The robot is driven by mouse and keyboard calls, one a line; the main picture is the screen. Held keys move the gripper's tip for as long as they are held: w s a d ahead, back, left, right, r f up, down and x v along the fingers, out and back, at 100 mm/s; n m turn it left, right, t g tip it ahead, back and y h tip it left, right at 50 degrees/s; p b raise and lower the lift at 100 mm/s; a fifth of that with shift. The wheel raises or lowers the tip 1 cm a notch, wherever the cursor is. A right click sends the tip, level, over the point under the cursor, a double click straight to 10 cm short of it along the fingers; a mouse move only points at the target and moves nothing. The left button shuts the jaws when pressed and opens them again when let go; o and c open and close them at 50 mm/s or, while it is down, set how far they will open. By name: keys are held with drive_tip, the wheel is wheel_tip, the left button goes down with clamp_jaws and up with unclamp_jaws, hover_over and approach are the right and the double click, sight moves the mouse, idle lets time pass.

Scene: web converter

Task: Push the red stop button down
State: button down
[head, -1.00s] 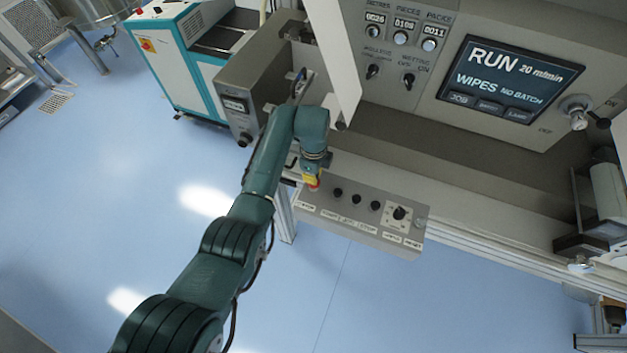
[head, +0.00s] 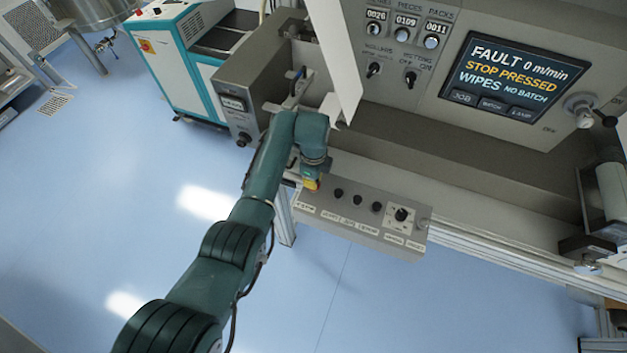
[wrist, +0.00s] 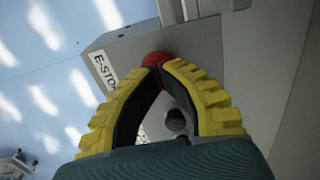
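The red stop button (wrist: 156,58) shows in the wrist view as a red dome beside the E-STOP label (wrist: 104,68) on the grey control box. My gripper (wrist: 159,69) has yellow ribbed fingers whose tips come together at the button's near edge. They appear to touch it, with nothing held between them. In the head view my gripper (head: 312,186) points down at the left end of the control box (head: 360,221) and hides the button. The display (head: 513,78) reads FAULT, 0 m/min, STOP PRESSED.
Several black buttons and a rotary switch (head: 401,215) sit along the box to the right of my gripper. A white upright panel (head: 336,60) stands close behind my wrist. A grey housing (head: 248,88) is at the left. Open blue floor (head: 130,190) lies to the left.

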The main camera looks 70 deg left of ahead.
drive_tip(key=shift+r, duration=0.1)
wheel_tip(320, 180, up, 8)
drive_tip(key=p, duration=0.7)
drive_tip(key=shift+p, duration=0.4)
